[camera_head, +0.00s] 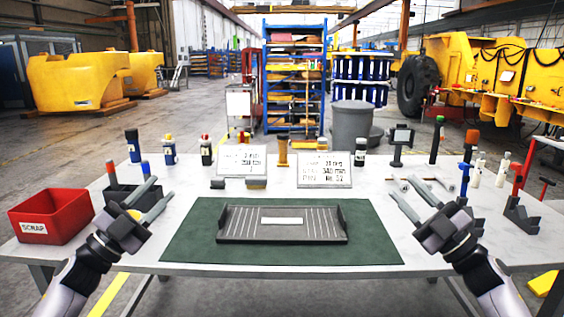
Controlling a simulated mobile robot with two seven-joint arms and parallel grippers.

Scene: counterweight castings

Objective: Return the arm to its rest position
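My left gripper (150,198) is open and empty, held above the front left of the table, in front of a dark holder. My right gripper (402,200) is open and empty above the front right of the table. A dark ribbed tray (232,236) with a pale label lies on a green mat (182,245) between the two grippers. Neither gripper touches the tray.
A red SCRAP bin (28,231) stands at the left end of the white table (375,222). Two sign cards (324,170) and several bottles line the back. Several upright tools and a dark stand (520,214) are on the right.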

